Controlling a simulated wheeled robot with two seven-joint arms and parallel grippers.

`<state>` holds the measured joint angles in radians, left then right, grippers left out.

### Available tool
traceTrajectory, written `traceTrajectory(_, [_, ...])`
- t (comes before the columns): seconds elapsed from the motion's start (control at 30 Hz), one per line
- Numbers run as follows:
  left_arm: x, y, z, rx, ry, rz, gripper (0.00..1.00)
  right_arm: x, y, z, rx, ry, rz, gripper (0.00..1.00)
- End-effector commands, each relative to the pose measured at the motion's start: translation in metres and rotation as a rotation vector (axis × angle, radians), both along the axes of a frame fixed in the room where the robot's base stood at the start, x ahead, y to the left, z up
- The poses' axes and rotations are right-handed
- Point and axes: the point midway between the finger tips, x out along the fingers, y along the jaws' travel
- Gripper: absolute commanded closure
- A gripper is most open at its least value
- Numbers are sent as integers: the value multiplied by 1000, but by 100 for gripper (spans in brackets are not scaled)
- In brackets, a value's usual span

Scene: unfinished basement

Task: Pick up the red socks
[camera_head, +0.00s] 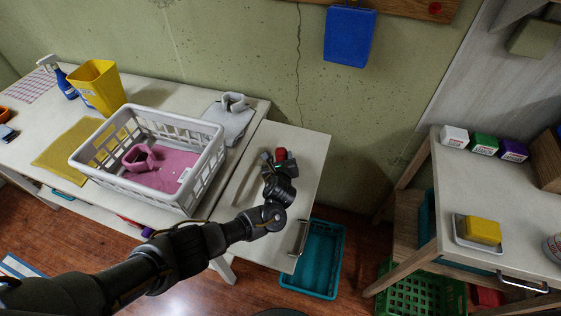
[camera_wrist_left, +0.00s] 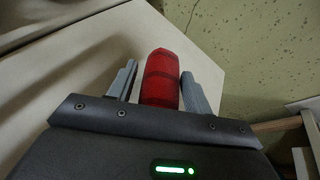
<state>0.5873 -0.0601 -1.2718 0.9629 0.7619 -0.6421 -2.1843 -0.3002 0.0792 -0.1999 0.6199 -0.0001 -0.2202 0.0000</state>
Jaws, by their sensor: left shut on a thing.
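The red socks (camera_wrist_left: 161,80) are a rolled red bundle with dark bands, between the two fingers of my left gripper (camera_wrist_left: 160,88) in the left wrist view. In the head view a small red part of the socks (camera_head: 281,154) shows at the tip of my left gripper (camera_head: 273,157). The gripper is shut on the socks, over the small white cabinet top (camera_head: 308,150) at the right end of the table. I cannot tell whether the socks touch the surface. My right gripper is not in view.
A white laundry basket (camera_head: 84,166) holding pink cloth stands left of my arm. Grey folded cloth (camera_head: 232,123) lies behind it. A teal bin (camera_head: 318,262) sits on the floor below the cabinet. At right a table (camera_head: 500,205) carries small boxes and a yellow sponge (camera_head: 482,230).

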Motion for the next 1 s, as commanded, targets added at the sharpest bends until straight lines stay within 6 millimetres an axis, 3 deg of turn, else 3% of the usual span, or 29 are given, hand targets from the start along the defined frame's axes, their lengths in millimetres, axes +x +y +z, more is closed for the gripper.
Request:
traceTrajectory(0.03, [0,0,16,-5,-4,0,72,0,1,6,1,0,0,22])
traceTrajectory(0.3, [-51,-1,73,-7,-2,-4,72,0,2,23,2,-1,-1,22])
traceTrajectory(0.6, [-116,-1,100,-5,2,-2,72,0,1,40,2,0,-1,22])
traceTrajectory(0.8, [-136,0,108,-4,0,-1,72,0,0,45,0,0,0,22])
traceTrajectory(1.0, [-140,0,109,-1,-1,0,72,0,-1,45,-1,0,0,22])
